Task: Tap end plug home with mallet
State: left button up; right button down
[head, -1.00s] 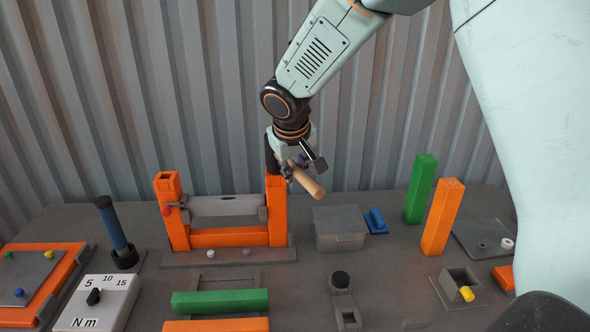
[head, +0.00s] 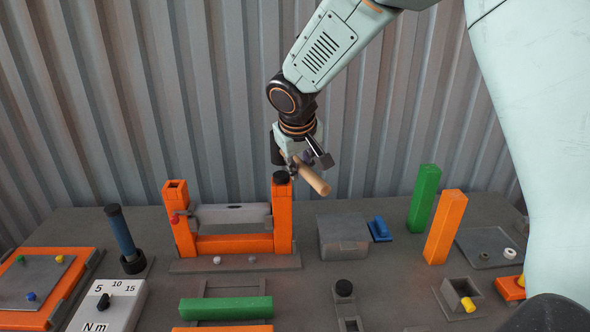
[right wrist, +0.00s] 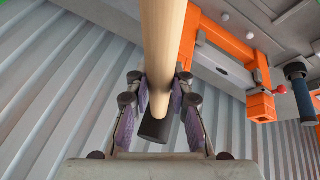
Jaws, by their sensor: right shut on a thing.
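My right gripper (head: 293,160) is shut on the wooden handle of the mallet (head: 315,178), whose tan end points down to the right. The mallet's black head (head: 277,148) shows left of the fingers. In the right wrist view the handle (right wrist: 160,45) runs between the purple-padded fingers, with the black head (right wrist: 155,130) beyond them. The black end plug (head: 281,177) sits at the top of the right orange post (head: 282,215), just below the mallet head with a gap between. Its top stands out above the post. My left gripper is not in view.
The left orange post (head: 177,220) has an open top. A grey bar (head: 232,213) spans the posts. A grey box (head: 343,235), a green post (head: 423,197) and an orange post (head: 443,228) stand to the right. A blue-handled tool (head: 122,235) stands left.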

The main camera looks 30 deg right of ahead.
jog(key=shift+w+f, duration=0.1)
jog(key=shift+f, duration=0.1)
jog(key=shift+r, duration=0.55)
dwell(0.7)
jog(key=shift+f, duration=0.2)
